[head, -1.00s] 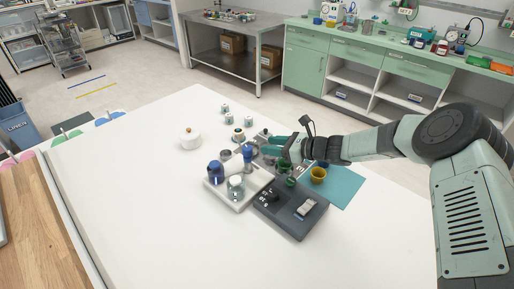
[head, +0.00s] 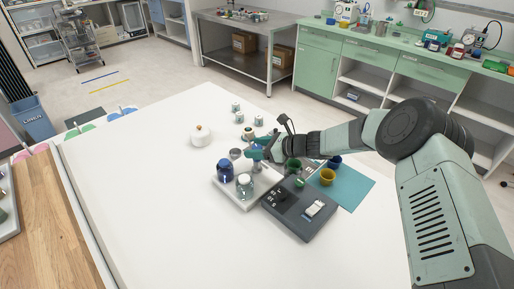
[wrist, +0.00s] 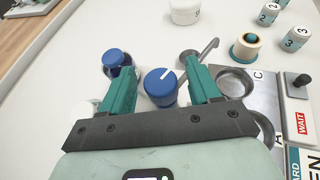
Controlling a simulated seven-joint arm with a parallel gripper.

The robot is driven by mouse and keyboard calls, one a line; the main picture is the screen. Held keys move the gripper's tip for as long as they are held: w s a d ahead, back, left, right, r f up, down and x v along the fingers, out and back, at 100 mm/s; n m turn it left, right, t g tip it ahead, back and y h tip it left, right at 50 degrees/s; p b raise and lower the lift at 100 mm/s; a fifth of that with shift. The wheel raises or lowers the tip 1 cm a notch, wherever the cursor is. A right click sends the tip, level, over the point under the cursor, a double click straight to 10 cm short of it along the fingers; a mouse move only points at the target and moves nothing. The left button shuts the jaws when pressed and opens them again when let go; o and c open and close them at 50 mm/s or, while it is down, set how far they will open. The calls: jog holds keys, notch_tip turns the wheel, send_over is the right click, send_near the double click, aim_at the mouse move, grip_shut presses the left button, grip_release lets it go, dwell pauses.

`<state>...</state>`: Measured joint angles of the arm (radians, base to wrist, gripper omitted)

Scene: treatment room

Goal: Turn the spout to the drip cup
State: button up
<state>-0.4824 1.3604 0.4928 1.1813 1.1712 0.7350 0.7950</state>
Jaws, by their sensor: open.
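My gripper (wrist: 160,72) is open, with one green finger on each side of a blue knob (wrist: 162,88) marked by a white line. Small gaps show between knob and fingers. A thin metal spout (wrist: 200,60) runs from beside the knob up and right, its bent tip right of a small grey cup (wrist: 188,55). That cup, possibly the drip cup, also shows in the head view (head: 236,153). In the head view my gripper (head: 258,153) covers the knob and spout above the white tray (head: 232,196).
A blue-capped jar (wrist: 117,60) stands left of the knob. A clear jar (head: 245,184), a dark switch box (head: 300,221) and a yellow cup (head: 327,177) are close by. A white lidded pot (head: 201,136) stands behind. The table's left side is clear.

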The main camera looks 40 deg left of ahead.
jog(key=shift+a, duration=0.1)
grip_shut()
dwell(0.3)
jog(key=shift+w+a+n+g+h, duration=0.1)
jog(key=shift+n+g+h, duration=0.3)
jog(key=shift+n+g, duration=0.65)
jog(key=shift+n+g+h, duration=0.6)
jog(key=shift+n+g, duration=0.25)
jog(key=shift+g, duration=0.1)
grip_release()
